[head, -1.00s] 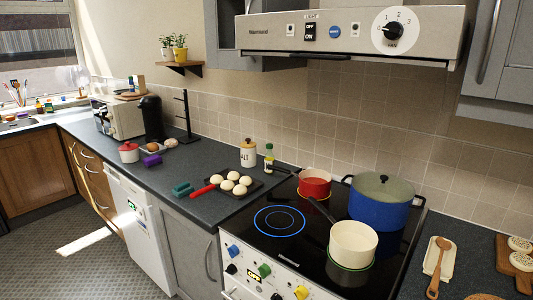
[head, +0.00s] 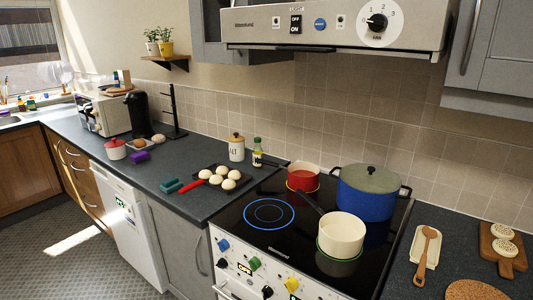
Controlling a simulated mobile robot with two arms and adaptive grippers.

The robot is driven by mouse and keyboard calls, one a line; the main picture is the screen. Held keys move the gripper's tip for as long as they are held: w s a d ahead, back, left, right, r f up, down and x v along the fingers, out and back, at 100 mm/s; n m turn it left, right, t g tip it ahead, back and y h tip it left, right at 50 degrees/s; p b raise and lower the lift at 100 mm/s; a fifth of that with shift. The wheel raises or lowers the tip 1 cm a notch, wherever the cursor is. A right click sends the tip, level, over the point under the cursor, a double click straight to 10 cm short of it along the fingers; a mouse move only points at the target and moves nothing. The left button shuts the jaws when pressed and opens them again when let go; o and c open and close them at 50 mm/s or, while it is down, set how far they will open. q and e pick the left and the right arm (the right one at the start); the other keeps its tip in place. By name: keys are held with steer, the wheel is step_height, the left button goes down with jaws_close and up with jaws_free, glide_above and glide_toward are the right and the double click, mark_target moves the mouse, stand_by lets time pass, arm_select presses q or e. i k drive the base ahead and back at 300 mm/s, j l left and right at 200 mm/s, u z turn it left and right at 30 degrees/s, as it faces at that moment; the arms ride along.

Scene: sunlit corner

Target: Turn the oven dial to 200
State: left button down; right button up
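The white cooker front panel (head: 232,270) shows at the bottom of the head view, below the black glass hob (head: 243,228). On it are a blue knob (head: 223,243), a black knob (head: 222,262), a green knob (head: 254,263), a yellow knob (head: 291,285) and another black knob (head: 267,292). A small lit display (head: 245,268) sits among them. The panel's lower part is cut off by the frame edge. I cannot tell which knob is the oven dial, and no 200 mark is readable. Neither of my grippers is in view.
A cream pan (head: 341,234), a red pan (head: 303,177) and a large blue pot (head: 366,195) stand on the hob. A blue ring glows at the hob's left. A tray of buns (head: 216,180) lies on the counter. Floor (head: 50,250) is clear at left.

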mark_target(222, 263)
steer(key=k+j+z, duration=0.4)
steer(key=j, duration=0.2)
steer(key=k+j+z, duration=0.35)
steer(key=k+j, duration=0.1)
steer(key=k, duration=0.05)
